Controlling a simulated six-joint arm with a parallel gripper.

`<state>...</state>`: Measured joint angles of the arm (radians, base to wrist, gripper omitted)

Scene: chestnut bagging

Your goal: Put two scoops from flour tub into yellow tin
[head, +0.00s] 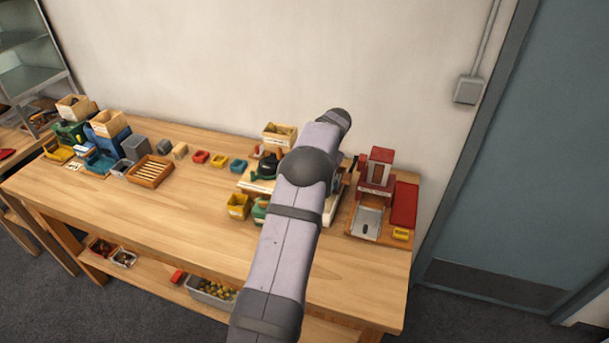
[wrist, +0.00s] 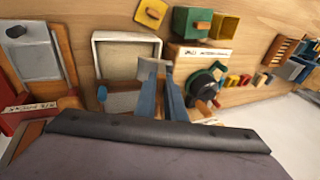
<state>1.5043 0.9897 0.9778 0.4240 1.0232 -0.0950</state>
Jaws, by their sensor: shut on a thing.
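My gripper (wrist: 157,72) shows in the wrist view as two blue-grey fingers, shut on a small greyish thing that is mostly hidden; I cannot tell if it is a scoop. In the head view my arm hides the gripper. The fingers overlap the right side of a pale, shallow square container (wrist: 124,42), which may be the flour tub; I cannot make out its contents. A small yellow tin (head: 218,160) stands between a red and a blue one at the back. An open yellow box (head: 238,206) sits nearer, and also shows in the wrist view (wrist: 227,26).
A red machine (head: 376,184) with a metal plate stands at the bench's right end. A slatted wooden tray (head: 150,171) and hopper machines (head: 107,130) stand at the left. The bench's front middle is clear. A grey crate (head: 207,290) is on the lower shelf.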

